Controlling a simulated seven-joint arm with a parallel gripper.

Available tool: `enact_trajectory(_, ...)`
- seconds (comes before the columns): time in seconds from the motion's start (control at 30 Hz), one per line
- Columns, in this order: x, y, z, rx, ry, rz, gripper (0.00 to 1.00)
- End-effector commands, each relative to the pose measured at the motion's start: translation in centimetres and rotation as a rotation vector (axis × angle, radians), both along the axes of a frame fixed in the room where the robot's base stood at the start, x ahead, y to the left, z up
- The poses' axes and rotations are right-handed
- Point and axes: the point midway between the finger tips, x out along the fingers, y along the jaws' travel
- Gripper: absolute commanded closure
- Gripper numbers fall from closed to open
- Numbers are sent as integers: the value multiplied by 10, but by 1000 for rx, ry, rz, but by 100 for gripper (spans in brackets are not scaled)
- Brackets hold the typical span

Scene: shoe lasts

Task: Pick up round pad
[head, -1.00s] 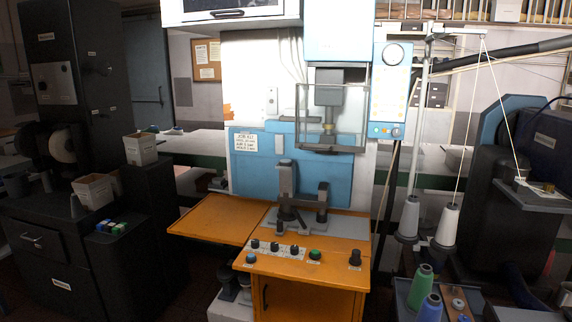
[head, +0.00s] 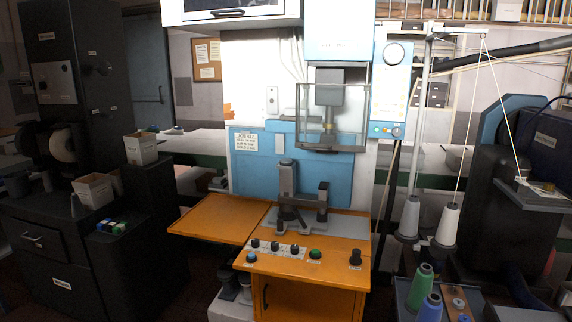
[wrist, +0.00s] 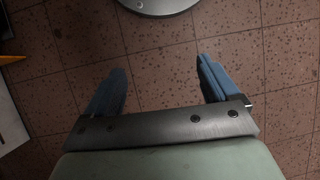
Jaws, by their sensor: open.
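My gripper (wrist: 163,85) shows in the wrist view, its two blue fingers wide apart with nothing between them. It hangs over a brown tiled floor. The head view does not show my gripper. I cannot pick out a round pad with certainty. Small round pieces (head: 457,303) lie in a tray at the lower right of the head view, too small to identify. Dark round-topped pieces (head: 228,284) stand on a pale box left of the orange cabinet. In the wrist view, a grey round disc (wrist: 158,5) is cut off by the top edge, ahead of the fingers.
A blue press (head: 335,30) stands over an orange table (head: 215,222) with knobs. Thread cones (head: 446,225) and a green spool (head: 421,285) stand at the right. A dark grinding machine (head: 75,60) with open boxes (head: 95,188) is at the left. Bare floor (wrist: 165,60) lies between my fingers.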

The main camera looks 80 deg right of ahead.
Motion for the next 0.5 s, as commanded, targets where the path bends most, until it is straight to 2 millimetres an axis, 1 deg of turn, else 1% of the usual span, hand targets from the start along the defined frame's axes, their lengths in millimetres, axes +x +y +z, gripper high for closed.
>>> enact_trajectory(0.03,24,-17,2,4,-19,-10,12)
enact_trajectory(0.17,67,-58,18,17,-57,-19,12)
enact_trajectory(0.2,79,-72,24,21,-68,-23,12)
enact_trajectory(0.27,97,-94,34,25,-87,-27,12)
enact_trajectory(0.3,109,-108,41,27,-99,-29,12)
enact_trajectory(0.37,125,-132,52,30,-117,-32,12)
enact_trajectory(0.4,135,-148,61,31,-129,-36,12)
enact_trajectory(0.47,150,-173,74,33,-146,-40,12)
enact_trajectory(0.5,158,-190,83,34,-158,-41,12)
